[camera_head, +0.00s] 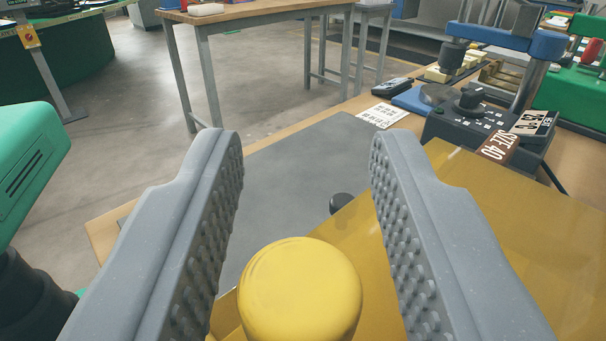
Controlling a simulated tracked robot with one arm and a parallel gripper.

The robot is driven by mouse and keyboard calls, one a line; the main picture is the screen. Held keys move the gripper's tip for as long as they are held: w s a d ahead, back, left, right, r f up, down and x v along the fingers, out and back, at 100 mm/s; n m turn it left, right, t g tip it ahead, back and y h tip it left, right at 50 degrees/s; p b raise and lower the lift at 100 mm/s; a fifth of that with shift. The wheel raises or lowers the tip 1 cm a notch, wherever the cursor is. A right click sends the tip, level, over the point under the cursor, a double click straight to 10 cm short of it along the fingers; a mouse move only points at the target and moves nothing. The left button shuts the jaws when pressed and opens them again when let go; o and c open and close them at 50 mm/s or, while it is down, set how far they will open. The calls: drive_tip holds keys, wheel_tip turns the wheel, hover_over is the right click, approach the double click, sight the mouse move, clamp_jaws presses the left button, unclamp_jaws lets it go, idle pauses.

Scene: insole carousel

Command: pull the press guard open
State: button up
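The press guard (520,235) is a yellow, see-through panel at the lower right. A round yellow knob (300,292) stands at the bottom middle, in front of the panel. My gripper (307,160) is open, one grey studded finger on each side of the knob. A gap shows between the knob and each finger, so neither is seen touching it. The lower part of the knob is cut off by the picture's edge. A small black knob (341,202) shows beyond, by the panel's edge.
A grey mat (300,165) lies on the wooden bench. A black control box (480,125) with a "SIZE 40" label, a printed card (383,115) and a press with a blue arm (510,38) stand at upper right. A green machine (30,160) is at left; a wooden table (255,14) stands behind.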

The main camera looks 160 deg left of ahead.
drive_tip(key=shift+o, duration=0.2)
idle(0.3)
wheel_tip(320, 180, up, 3)
drive_tip(key=shift+r, duration=0.1)
drive_tip(key=shift+d+r, duration=0.2)
drive_tip(key=shift+d, duration=0.1)
drive_tip(key=s+d+p, duration=0.2)
drive_tip(key=d+p, duration=0.1)
drive_tip(key=d, duration=0.1)
drive_tip(key=shift+s+r, duration=0.35)
drive_tip(key=shift+s, duration=0.05)
drive_tip(key=p, duration=0.4)
drive_tip(key=shift+d, duration=0.2)
drive_tip(key=shift+s+d+p, duration=0.15)
drive_tip(key=shift+p, duration=0.7)
